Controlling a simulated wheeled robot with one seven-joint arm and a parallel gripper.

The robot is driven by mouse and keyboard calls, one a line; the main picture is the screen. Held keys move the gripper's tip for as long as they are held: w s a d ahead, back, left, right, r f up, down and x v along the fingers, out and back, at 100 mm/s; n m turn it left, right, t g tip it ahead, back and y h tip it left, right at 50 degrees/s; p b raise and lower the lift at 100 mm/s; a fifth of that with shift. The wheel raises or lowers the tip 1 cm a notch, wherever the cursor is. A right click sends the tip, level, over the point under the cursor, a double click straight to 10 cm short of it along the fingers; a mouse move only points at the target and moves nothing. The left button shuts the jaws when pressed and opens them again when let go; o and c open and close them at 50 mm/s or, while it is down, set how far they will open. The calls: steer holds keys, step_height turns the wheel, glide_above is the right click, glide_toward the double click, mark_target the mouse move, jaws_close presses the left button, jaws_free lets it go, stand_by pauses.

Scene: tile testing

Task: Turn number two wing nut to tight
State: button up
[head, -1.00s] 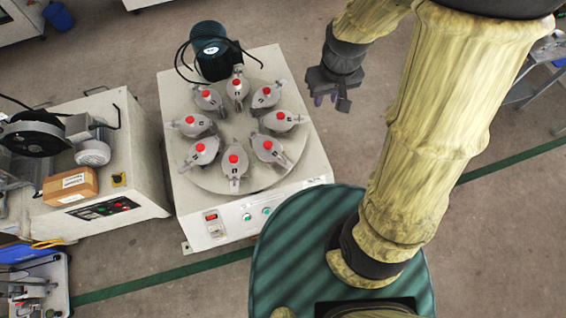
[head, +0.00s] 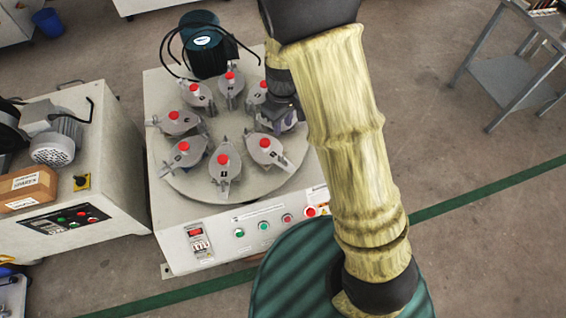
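Several grey clamp stations with red knobs and wing-shaped handles stand in a ring on a round plate (head: 190,184) on top of the testing machine (head: 157,110). The front station (head: 224,172) and the front-right station (head: 266,150) are in clear view. Their small number marks are too small to read surely, so I cannot tell which wing nut is number two. My gripper (head: 284,120) points down over the right-hand station and hides most of it, including its red knob. I cannot see whether the fingers touch it or are open.
A dark motor (head: 204,45) with black cables stands at the machine's back. The front panel (head: 250,228) has several buttons and a switch. Another machine (head: 85,185) with a brown box (head: 27,188) stands at left. A grey metal cart (head: 510,75) is at upper right. Floor between is clear.

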mark_target(283, 156)
stand_by(0.3)
step_height(283, 156, down, 17)
steer(key=b, duration=0.6)
steer(key=shift+f+b, duration=0.2)
steer(key=shift+b, duration=0.2)
jaws_close()
